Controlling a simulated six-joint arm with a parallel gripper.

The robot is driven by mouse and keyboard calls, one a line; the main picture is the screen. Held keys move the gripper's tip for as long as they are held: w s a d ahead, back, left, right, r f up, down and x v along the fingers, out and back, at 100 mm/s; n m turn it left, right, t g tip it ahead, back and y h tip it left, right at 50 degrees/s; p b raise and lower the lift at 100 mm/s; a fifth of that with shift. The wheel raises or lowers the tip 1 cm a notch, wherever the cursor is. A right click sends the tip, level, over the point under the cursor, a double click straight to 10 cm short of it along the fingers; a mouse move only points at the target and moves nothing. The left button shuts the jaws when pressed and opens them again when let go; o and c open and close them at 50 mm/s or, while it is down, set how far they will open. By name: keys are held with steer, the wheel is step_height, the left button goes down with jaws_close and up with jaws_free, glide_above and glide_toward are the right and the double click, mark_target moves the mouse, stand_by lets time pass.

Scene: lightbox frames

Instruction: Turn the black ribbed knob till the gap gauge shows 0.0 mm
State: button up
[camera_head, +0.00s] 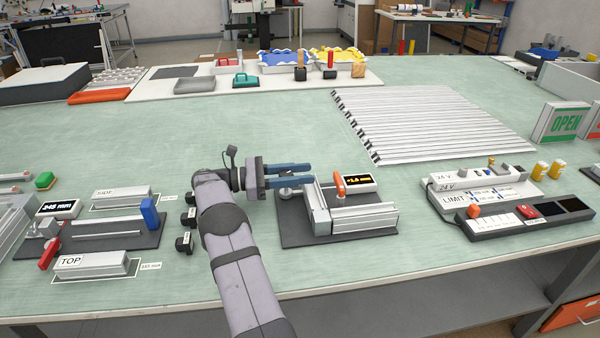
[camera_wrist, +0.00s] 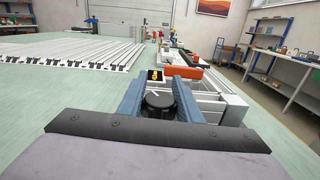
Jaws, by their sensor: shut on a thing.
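The black ribbed knob (camera_wrist: 158,106) stands between the two blue fingers of my gripper (camera_wrist: 158,90) in the wrist view, with a pale pointer line on its top. My gripper (camera_head: 308,175) is shut on the knob, one finger on each side. In the head view the fingers hide the knob. The gap gauge (camera_head: 358,182) is a small display with orange digits, which look like +1.8 mm, though they are small. It also shows in the wrist view (camera_wrist: 155,76), too small to read there. The knob and gauge belong to a fixture on a dark base plate (camera_head: 297,238).
An orange lever (camera_head: 339,184) sits beside the gauge, above pale metal rails (camera_head: 363,218). Small black knobs (camera_head: 184,243) lie left of my arm. Another measuring fixture (camera_head: 110,228) is at the left. Long metal profiles (camera_head: 430,120) lie behind; a power strip (camera_head: 485,180) is at right.

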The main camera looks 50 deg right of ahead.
steer(key=shift+s+a+r+m+g+y, duration=0.1)
steer(key=shift+s+a+m+g+y, duration=0.05)
steer(key=shift+m+g+y, duration=0.75)
stand_by(0.3)
steer(key=o, duration=1)
steer(key=shift+o, duration=0.2)
step_height(320, 180, up, 10)
steer(key=p, duration=0.2)
